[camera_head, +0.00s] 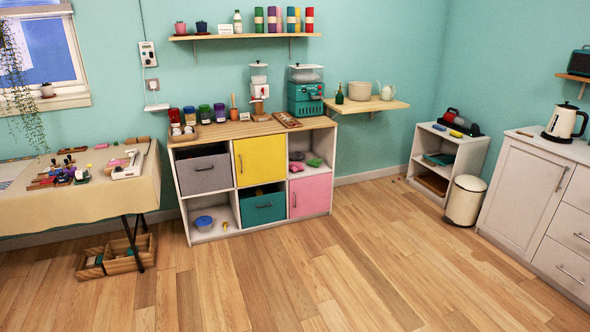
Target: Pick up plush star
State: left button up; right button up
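I cannot pick out a plush star with certainty. The open upper right compartment of the white cube shelf (239,223) holds small soft-looking items: a pink one (297,167), a green one (314,162) and a dark grey one (296,156). They are too small to tell their shapes. Neither of my grippers is in view.
A cloth-covered table (75,205) with small tools stands at the left, a wooden crate (118,262) under it. A cream bin (465,201), low white shelf (446,165) and white cabinet (520,190) stand at the right. The wooden floor (350,260) in front is clear.

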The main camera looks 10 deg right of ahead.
aim_at(301, 168)
jog(key=i+l, duration=0.2)
jog(key=i, duration=0.4)
jog(key=i+l, duration=0.2)
jog(key=i, duration=0.4)
jog(key=i+l, duration=0.2)
jog(key=i, duration=0.45)
jog(key=i+l+z, duration=0.1)
jog(key=i, duration=0.5)
jog(key=i+l, duration=0.3)
jog(key=i, duration=0.3)
jog(key=i+l, duration=0.15)
jog(key=i, duration=0.45)
